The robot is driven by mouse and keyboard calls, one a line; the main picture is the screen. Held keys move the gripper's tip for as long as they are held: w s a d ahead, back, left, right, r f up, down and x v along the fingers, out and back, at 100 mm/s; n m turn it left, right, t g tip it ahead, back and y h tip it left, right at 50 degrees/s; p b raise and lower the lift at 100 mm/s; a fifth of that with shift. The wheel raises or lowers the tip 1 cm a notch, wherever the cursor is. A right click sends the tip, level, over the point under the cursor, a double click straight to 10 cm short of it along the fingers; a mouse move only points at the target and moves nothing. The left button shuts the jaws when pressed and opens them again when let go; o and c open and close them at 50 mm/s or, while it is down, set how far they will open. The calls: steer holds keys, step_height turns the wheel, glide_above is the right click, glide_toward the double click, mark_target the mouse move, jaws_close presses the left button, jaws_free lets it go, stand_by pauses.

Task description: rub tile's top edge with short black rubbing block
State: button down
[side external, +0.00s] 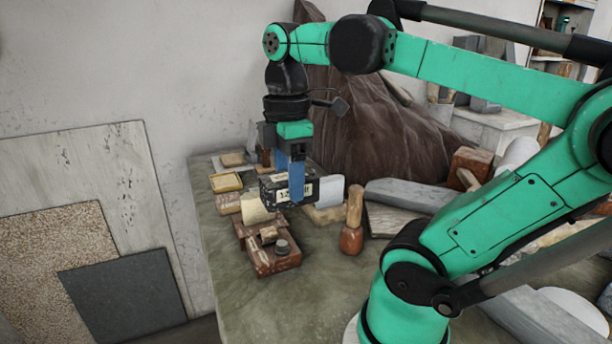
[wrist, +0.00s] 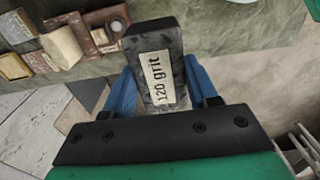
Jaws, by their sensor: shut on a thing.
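My gripper (side external: 296,188), with blue fingers, is shut on a black rubbing block (side external: 272,190) above the bench. In the wrist view the block (wrist: 156,45) lies between the blue fingers (wrist: 160,88), and its pale label reads "120 grit". A small pale upright slab (side external: 331,188) shows just right of the block in the side view; I cannot tell whether it is the tile or whether the block touches it. Larger flat panels lean at the wall, among them a dark grey square one (side external: 130,298).
The bench (side external: 225,290) holds reddish wooden blocks (side external: 274,258), a yellow-topped block (side external: 226,182) and a wooden-handled tool (side external: 353,222). A brown draped mound (side external: 365,130) rises behind my gripper. The bench's front left is clear.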

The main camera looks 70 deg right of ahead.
steer(key=w+d+f, duration=0.3)
steer(key=w+d, duration=1)
steer(key=d, duration=0.2)
steer(key=shift+d+f, duration=0.1)
steer(key=shift+f, duration=3)
steer(key=shift+f, duration=0.35)
steer(key=shift+w+a, duration=0.8)
steer(key=shift+w, duration=0.05)
